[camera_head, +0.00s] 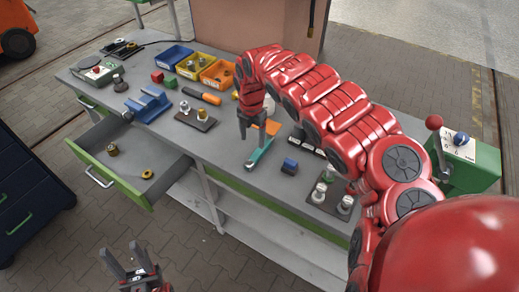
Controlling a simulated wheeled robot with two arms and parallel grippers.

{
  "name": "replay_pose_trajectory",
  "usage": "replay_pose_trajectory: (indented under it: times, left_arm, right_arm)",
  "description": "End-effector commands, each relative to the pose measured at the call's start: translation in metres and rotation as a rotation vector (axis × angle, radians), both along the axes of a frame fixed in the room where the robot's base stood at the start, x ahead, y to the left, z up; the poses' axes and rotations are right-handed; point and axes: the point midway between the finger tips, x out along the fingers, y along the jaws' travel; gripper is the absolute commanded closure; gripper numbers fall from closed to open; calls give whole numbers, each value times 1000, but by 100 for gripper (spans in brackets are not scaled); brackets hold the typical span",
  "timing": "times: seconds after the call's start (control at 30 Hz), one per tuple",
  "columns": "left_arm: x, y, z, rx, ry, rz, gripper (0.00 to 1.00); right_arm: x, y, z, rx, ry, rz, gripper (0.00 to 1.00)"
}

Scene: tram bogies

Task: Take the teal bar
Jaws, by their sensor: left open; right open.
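The teal bar (258,154) lies on the grey workbench (228,150), near its front edge, slanting from lower left to upper right. My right gripper (251,131) comes in over the bench and points down, just above and behind the bar's upper end. Its fingers are apart and it appears empty; whether a fingertip touches the bar I cannot tell. My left gripper (122,260) is open and empty, low in front of the bench, well away from the bar.
An orange piece (268,126) lies right behind the bar. A blue block (290,166) sits to its right. A dark plate with metal parts (196,117) is to its left. An open drawer (128,170) juts out at the left. Colored bins (192,65) stand behind.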

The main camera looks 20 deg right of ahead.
Motion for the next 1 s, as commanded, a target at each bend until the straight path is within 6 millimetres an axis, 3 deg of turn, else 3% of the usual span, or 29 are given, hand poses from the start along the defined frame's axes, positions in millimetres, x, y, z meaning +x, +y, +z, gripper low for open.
replay_pose_trajectory:
  times: [0.2, 0.47, 0.7, 1.0]
  left_arm:
    - [0, 0, 13, 0, 0, 0, 50]
    - [0, 0, 23, 0, 0, 0, 50]
    - [0, 0, 37, 0, 0, 0, 50]
    - [0, 0, 39, 0, 0, 0, 50]
  right_arm:
    - [-1, 2, -37, 3, 5, 0, 28]
    - [-2, 3, -52, 3, 3, 2, 28]
    - [-6, 4, -86, 5, 7, 1, 28]
    - [-4, 2, -97, 0, 1, -1, 28]
